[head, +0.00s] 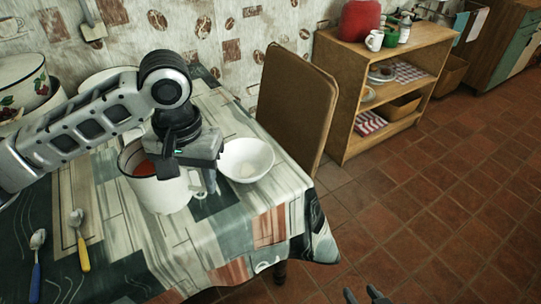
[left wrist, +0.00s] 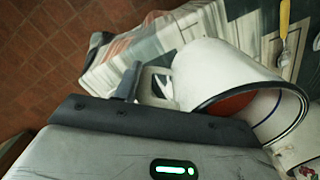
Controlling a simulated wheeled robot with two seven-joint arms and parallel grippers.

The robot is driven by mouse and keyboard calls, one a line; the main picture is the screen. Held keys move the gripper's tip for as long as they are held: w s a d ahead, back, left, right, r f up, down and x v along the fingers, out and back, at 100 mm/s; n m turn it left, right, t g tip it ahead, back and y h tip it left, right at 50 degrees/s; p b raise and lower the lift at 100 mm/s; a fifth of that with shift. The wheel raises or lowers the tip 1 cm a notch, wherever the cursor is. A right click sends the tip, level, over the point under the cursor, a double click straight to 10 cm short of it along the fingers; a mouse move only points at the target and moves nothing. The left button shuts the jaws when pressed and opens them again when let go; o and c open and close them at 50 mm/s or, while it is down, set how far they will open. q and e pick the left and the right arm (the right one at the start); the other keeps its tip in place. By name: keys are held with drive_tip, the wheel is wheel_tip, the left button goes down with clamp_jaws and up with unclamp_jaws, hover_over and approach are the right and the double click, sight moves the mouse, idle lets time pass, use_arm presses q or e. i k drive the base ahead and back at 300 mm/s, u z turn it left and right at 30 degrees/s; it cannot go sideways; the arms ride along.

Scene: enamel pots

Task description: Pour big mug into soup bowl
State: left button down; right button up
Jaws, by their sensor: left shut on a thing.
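The big white mug (head: 160,192) has a dark rim and red contents. It stands near upright at the table's right part; whether its base touches the cloth I cannot tell. My left gripper (head: 208,172) is shut on its handle, on the side toward the bowl. In the left wrist view the mug (left wrist: 215,70) shows its open mouth, and the handle (left wrist: 155,84) is beside a dark finger. The white soup bowl (head: 246,160) sits just right of the mug, partly behind my gripper. My right gripper (head: 364,294) is open and empty at the bottom edge, over the floor.
A yellow-handled spoon (head: 82,245) and a blue-handled spoon (head: 36,262) lie left on the patterned cloth. A fruit-decorated enamel pot (head: 22,85) stands at the back left. A chair (head: 298,105) is behind the bowl; a wooden shelf (head: 400,60) stands beyond.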

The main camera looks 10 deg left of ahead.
sight(245, 161)
drive_tip(key=z, duration=1.35)
drive_tip(key=i, duration=0.9)
drive_tip(key=u, duration=2.15)
